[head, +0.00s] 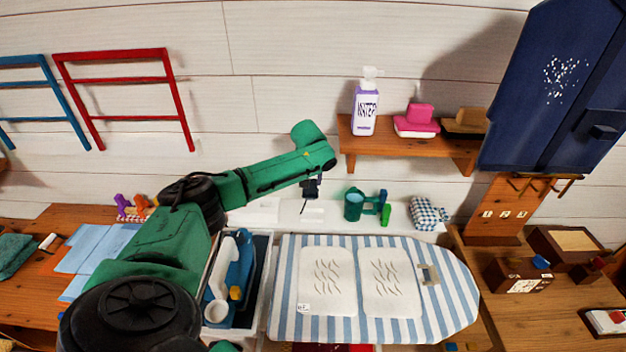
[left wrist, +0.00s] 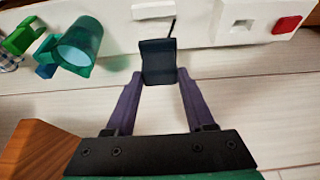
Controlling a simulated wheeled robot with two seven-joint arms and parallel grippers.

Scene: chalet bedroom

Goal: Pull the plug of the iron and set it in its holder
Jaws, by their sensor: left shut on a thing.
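My left gripper (head: 311,190) reaches over the back of the ironing board. In the left wrist view its two purple fingers (left wrist: 158,78) are shut on a dark block, the plug (left wrist: 158,60). A thin dark line, likely the cord, runs from the plug toward a white strip (left wrist: 110,32). The strip has a socket-like plate (left wrist: 242,25) and a red switch (left wrist: 287,24). The plug looks clear of that plate. The blue and white iron (head: 240,265) rests in a white tray left of the board. I cannot tell which part is the plug's holder. My right gripper is out of view.
The striped ironing board (head: 455,300) fills the front middle. A green cup (head: 354,204) stands behind it, beside a checked cloth (head: 427,213).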

